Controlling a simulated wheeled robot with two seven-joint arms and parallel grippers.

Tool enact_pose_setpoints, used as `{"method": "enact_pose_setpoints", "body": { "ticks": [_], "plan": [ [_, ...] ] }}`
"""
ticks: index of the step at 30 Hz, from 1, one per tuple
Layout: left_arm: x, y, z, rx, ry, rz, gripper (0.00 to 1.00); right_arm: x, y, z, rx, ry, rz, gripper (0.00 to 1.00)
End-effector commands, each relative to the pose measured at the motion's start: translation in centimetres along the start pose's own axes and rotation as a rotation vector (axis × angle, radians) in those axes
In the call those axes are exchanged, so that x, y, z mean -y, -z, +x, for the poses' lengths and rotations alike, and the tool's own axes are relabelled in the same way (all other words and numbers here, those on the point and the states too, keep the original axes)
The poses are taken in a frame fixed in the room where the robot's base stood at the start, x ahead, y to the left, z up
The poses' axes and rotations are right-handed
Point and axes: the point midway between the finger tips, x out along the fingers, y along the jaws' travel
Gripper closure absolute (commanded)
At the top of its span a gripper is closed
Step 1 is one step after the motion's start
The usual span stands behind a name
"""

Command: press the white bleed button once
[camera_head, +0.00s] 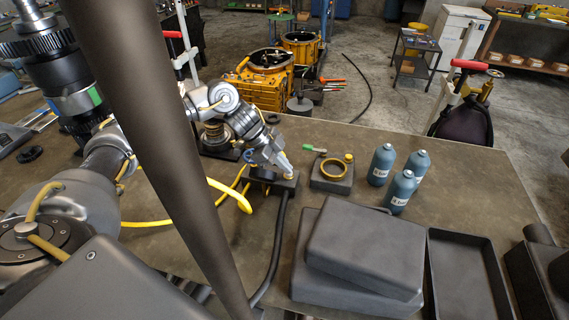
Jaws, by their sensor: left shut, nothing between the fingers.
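My left gripper (284,168) comes down over a small dark box (273,184) near the table's far edge. Its fingers are shut with nothing between them, and the tips are at or just above a small pale, yellowish round piece (289,177) on top of the box. This piece may be the bleed button; it is partly covered by the fingertips, and I cannot tell whether they touch it or whether it is pressed in. My right gripper is not in view.
Right of the gripper stands a dark block (331,183) with a brass ring, then several blue-grey bottles (381,164). A dark case (367,246) and an empty tray (466,270) lie nearer. A black hose (277,235) and yellow cables run by the small box.

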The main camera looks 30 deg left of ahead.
Motion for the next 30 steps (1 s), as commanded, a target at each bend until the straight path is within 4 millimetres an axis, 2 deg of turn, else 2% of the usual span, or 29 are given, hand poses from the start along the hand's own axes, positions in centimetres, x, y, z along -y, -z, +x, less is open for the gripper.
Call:
{"method": "enact_pose_setpoints", "body": {
  "ticks": [4, 15, 20, 27, 28, 30],
  "plan": [
    [-0.2, -1.2, 1.5, 0.001, -0.003, -0.003, 1.0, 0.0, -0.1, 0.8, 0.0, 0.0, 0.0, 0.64],
    [-0.5, -1.3, 1.6, 0.009, -0.013, -0.003, 1.0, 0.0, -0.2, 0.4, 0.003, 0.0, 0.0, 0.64],
    [-0.5, -0.1, 0.4, 0.007, -0.012, 0.0, 1.0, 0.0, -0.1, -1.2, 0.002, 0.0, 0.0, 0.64],
    [0.0, 3.0, -2.6, -0.005, 0.004, 0.007, 1.0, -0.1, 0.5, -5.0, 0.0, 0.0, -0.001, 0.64],
    [0.1, 2.3, -2.5, -0.004, 0.008, 0.007, 1.0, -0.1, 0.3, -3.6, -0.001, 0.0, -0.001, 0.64],
    [0.1, 2.1, -3.8, -0.004, 0.011, 0.009, 1.0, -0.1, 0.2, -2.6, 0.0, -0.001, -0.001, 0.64]
  ]
}}
